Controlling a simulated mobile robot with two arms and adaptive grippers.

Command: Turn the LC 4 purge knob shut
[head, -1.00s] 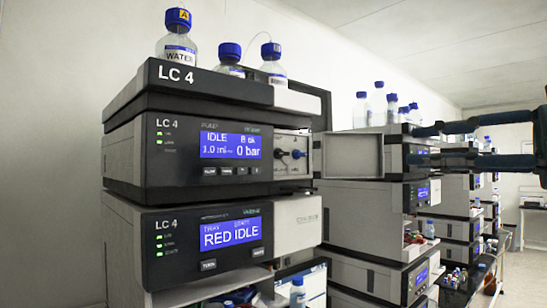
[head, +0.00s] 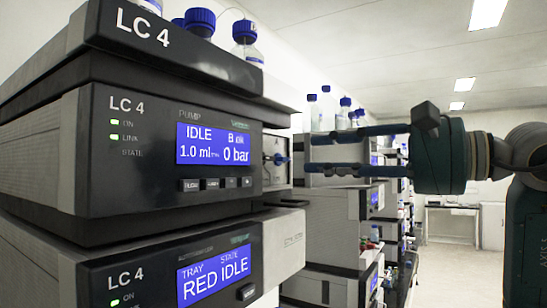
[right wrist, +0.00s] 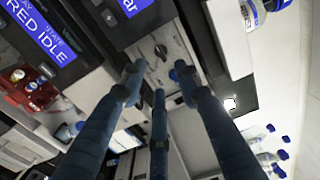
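The LC 4 pump module (head: 95,180) stands at the left in the head view, its screen (head: 213,146) reading IDLE and 0 bar. On the pale panel (head: 276,176) at its right end are small knobs (head: 277,158), partly crowded together. I cannot tell by label which is the purge knob. My right gripper (head: 308,153) is open and empty, its fingers spread in front of the panel (right wrist: 158,80). My left gripper is not in view.
A lower LC 4 module (head: 120,268) sits under the pump, its screen (head: 213,277) reading RED IDLE. Capped bottles (head: 245,40) stand on top. Further stacks (head: 330,215) with bottles (head: 327,108) recede behind my right gripper. Open floor (head: 445,265) lies at the right.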

